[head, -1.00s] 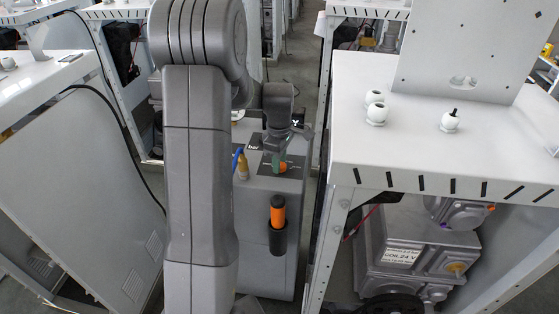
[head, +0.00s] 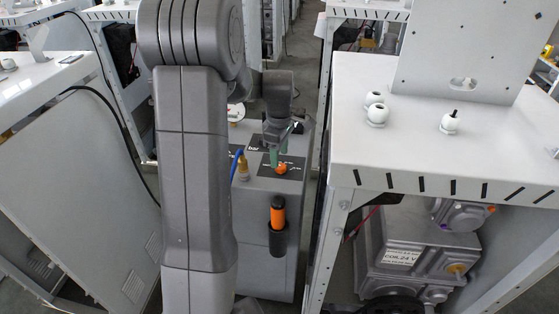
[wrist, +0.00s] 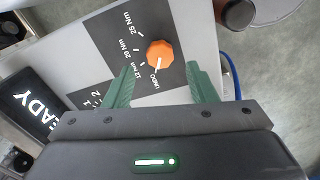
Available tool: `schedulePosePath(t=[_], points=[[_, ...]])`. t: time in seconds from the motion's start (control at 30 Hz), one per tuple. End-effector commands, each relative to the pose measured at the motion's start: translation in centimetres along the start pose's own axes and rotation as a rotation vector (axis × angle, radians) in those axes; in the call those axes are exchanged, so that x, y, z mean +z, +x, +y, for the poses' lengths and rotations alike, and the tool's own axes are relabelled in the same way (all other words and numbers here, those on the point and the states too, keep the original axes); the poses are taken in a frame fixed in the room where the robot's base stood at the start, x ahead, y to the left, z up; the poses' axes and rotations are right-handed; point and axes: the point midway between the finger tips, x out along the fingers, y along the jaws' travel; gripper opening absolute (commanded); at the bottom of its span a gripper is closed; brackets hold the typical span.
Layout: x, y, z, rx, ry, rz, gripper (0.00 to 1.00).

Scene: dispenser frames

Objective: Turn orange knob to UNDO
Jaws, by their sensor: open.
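The orange knob (wrist: 160,54) is on a dark label panel in the wrist view. The panel is marked 25 Nm, 20 Nm, 12 Nm and UNDO. The knob's white pointer line faces the UNDO label (wrist: 155,81). My gripper (wrist: 159,68) is open, with its two green fingers spread on either side of the knob's near edge and apart from it. In the head view, my gripper (head: 274,158) is just above and left of the knob (head: 281,169), on top of the grey box (head: 267,204).
An orange-handled tool (head: 277,212) sits in a black holder on the box's front. A white-topped dispenser frame (head: 430,150) is close on the right, another frame (head: 80,190) on the left.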

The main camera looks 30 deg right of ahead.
Motion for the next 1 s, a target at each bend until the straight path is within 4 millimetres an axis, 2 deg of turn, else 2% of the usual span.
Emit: schedulePosePath(t=[0.03,0.2,0.43,0.63,1.0], points=[[0.0,-1.4,0.1,0.006,0.000,0.002,0.52],[0.0,-5.4,0.1,0.006,0.000,0.002,0.52],[0.0,-9.1,0.1,0.004,-0.001,0.001,0.52],[0.0,-10.2,0.0,0.001,-0.001,0.000,0.52],[0.0,-10.0,0.0,0.000,-0.001,0.000,0.52]])
